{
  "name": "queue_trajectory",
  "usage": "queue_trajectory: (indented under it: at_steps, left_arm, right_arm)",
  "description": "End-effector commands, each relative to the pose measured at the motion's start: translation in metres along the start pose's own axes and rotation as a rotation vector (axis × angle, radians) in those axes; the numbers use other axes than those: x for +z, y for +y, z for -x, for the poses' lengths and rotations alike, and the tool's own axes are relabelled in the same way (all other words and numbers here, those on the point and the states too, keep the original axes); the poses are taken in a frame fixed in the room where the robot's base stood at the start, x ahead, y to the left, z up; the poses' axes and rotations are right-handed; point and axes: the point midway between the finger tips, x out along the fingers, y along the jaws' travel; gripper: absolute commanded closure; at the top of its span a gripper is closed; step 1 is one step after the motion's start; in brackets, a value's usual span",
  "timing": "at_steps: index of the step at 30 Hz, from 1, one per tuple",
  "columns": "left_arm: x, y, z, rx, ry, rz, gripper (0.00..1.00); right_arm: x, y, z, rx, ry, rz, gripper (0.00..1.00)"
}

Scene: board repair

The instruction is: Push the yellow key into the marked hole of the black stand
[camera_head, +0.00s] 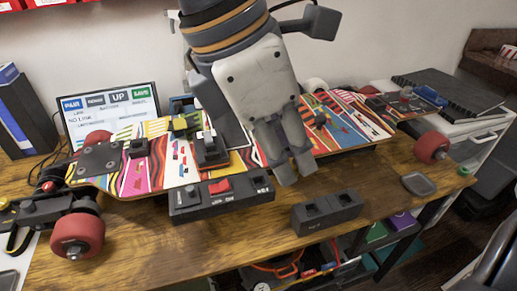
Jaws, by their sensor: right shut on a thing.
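My right gripper (292,172) reaches down from the top of the picture with its fingers shut. What it grips is hidden between the fingers. I cannot make out the yellow key anywhere. The fingertips are just right of and above the right end of a long black switch box (190,207). That box carries a red switch (219,187) and a "KEY" label at its right end. A smaller black block (327,212) with two square openings lies in front, right of it, apart from the fingertips. I cannot tell which is the stand. My left gripper is not in view.
A colourful skateboard deck (330,141) with red wheels (77,235) lies behind across the wooden table (150,240). A screen (108,110) and dark binder (25,115) stand back left. A grey dish (418,184) sits near the front right edge.

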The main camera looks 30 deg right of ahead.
Motion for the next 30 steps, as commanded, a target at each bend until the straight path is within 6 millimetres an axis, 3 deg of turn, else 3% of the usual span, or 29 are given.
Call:
queue_trajectory:
  at_steps: [30]
  left_arm:
    - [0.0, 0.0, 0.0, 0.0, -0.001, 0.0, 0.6]
  right_arm:
    - [0.082, 0.058, -0.034, -0.001, 0.002, 0.0, 1.0]
